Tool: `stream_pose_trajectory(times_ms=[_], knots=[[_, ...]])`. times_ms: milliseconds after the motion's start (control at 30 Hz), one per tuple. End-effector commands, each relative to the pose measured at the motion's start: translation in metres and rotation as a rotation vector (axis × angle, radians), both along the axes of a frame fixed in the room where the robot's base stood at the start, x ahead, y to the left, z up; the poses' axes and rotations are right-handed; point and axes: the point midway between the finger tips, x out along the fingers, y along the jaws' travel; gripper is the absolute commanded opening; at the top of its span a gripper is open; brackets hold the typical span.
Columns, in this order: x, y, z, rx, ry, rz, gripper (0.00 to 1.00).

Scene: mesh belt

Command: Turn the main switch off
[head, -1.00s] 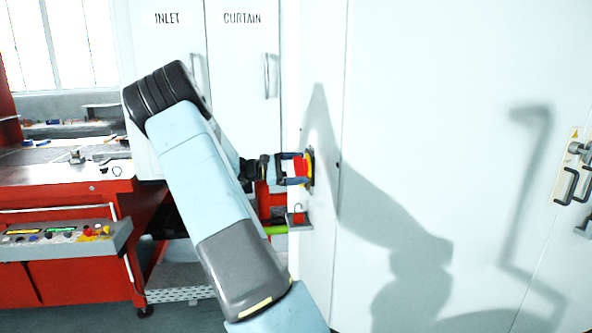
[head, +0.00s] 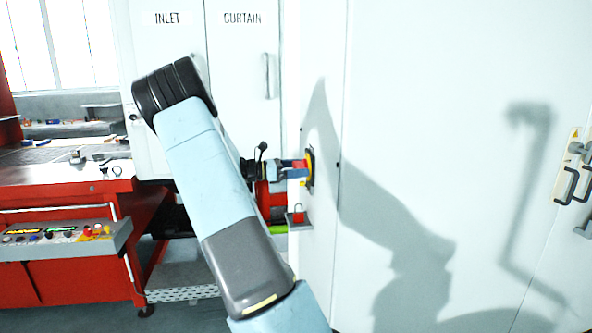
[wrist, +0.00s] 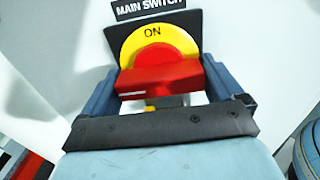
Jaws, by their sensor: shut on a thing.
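The main switch (wrist: 180,48) fills the top of the wrist view: a yellow disc marked ON on a black plate, under a MAIN SWITCH label. Its red handle (wrist: 158,78) lies between the two fingers of my gripper (wrist: 160,74), which is shut on it. The handle lies nearly level in the wrist view, with a white mark towards its left end. In the head view the switch (head: 310,167) shows edge-on on the white cabinet wall, and my gripper (head: 290,170) reaches it from the left. The OFF mark is not visible.
White INLET and CURTAIN doors (head: 235,75) stand behind my arm. A red bench with a button panel (head: 62,238) is at the left. Cabinet door handles (head: 572,185) are at the far right.

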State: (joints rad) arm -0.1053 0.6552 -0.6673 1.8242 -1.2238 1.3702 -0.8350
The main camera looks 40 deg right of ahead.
Motion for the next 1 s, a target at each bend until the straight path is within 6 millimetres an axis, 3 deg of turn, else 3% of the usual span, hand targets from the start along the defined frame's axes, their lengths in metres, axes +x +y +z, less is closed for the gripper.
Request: stream_pose_trajectory(times_ms=[467,500,767,1000], knots=[[0.003,-0.001,0.002,0.004,0.007,0.008,0.64],[0.003,-0.001,0.002,0.004,0.007,0.007,0.98],[0.003,0.001,0.001,0.004,0.007,0.006,1.0],[0.019,0.026,0.001,0.005,0.008,0.007,1.0]])
